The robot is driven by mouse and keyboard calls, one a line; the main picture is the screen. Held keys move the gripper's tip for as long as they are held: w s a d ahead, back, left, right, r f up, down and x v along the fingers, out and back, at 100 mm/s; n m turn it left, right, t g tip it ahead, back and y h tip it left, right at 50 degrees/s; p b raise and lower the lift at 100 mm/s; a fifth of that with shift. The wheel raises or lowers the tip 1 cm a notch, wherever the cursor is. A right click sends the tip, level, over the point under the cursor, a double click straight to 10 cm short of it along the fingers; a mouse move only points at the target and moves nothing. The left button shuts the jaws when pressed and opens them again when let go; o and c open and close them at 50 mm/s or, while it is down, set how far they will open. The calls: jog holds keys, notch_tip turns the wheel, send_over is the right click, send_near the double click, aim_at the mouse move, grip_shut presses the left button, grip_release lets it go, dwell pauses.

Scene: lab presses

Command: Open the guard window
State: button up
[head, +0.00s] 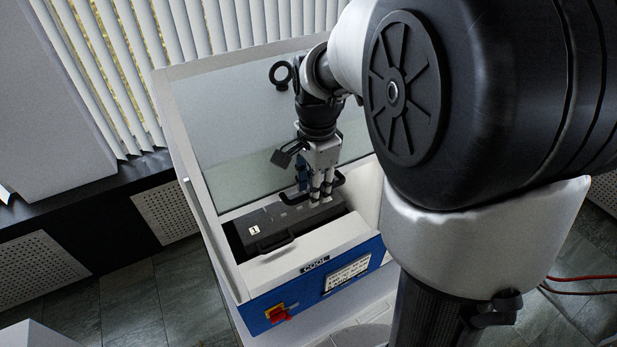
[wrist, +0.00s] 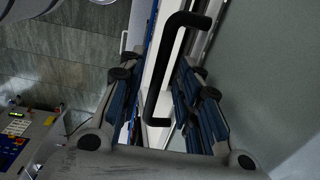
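The guard window (head: 240,135) is a clear pane in a pale frame, leaning at the back of the blue and white press (head: 300,278) in the head view. A black bar handle (wrist: 170,62) shows close up in the wrist view, beside a white frame strip. My gripper (head: 321,196) points down over the press, near a dark curved handle (head: 341,180). In the wrist view my gripper (wrist: 163,82) is open, with one finger on each side of the black handle. I see gaps and no clear contact. My arm hides part of the window's right side.
A dark block marked 1 (head: 288,226) sits in the press opening, with a handle at its front. A red and yellow switch (head: 279,313) is on the blue front panel. Window blinds (head: 200,30) stand behind. Red cables (head: 585,284) run at the right.

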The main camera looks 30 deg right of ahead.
notch_tip(320, 180, up, 12)
jog(key=shift+s, duration=0.35)
dwell(0.5)
jog(key=s+a+f+n+t+b, duration=0.1)
jog(key=s+a+f+n+b, duration=0.2)
jog(key=f+b, duration=0.7)
jog(key=s+a+f+n+t+b, duration=0.1)
jog(key=s+a+f+n+b, duration=0.2)
jog(key=s+f+n+b, duration=0.5)
jog(key=s+a+f+n+t+b, duration=0.2)
jog(key=s+f+n+b, duration=0.3)
jog(key=f+b, duration=0.9)
notch_tip(320, 180, down, 5)
jog(key=shift+s+a+f+n, duration=0.2)
jog(key=shift+s+a+n, duration=0.1)
jog(key=shift+a+n, duration=0.45)
jog(key=shift+w+d, duration=0.1)
jog(key=shift+d, duration=0.05)
